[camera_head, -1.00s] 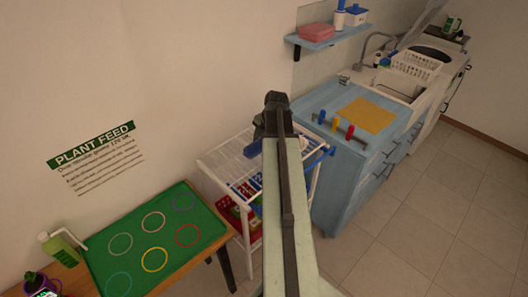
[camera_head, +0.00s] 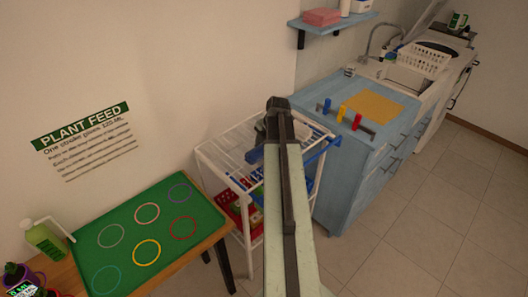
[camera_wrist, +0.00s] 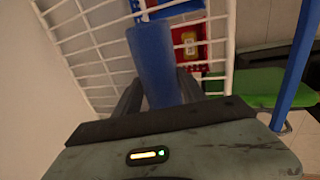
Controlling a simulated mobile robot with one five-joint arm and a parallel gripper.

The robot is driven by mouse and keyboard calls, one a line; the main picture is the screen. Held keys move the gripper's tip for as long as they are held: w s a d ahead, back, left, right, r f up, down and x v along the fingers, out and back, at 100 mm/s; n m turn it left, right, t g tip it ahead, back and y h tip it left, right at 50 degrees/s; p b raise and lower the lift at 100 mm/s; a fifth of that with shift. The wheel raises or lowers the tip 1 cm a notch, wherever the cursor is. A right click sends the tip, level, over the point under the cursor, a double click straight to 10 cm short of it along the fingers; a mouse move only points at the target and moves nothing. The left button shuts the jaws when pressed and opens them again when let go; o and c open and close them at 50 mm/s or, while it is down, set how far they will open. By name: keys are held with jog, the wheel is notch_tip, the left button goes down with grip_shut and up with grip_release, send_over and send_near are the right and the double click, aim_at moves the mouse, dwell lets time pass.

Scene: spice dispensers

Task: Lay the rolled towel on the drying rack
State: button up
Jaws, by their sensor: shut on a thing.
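My gripper (camera_wrist: 159,90) is shut on a blue rolled towel (camera_wrist: 160,50), with one dark finger on each side of it. The towel points away from the wrist, over the white wire of the drying rack (camera_wrist: 92,45). In the head view the white rack (camera_head: 215,150) stands between the green mat and the blue cabinet. A blue end of the towel (camera_head: 256,155) shows over its top, beside my arm. My arm hides part of the rack. I cannot tell whether the towel touches the wires.
Red and blue items (camera_head: 232,203) sit on the rack's lower level. A blue bar (camera_head: 322,148) runs along its right side. A table with a green mat (camera_head: 100,232) stands at left, and a blue cabinet (camera_head: 345,190) at right. The floor at right is clear.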

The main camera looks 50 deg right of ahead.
jog(key=shift+f, duration=0.2)
jog(key=o, duration=1.5)
jog(key=shift+r, duration=0.1)
jog(key=shift+r, duration=0.1)
jog(key=p+v, duration=1.1)
jog(key=v, duration=0.1)
jog(key=shift+p, duration=0.3)
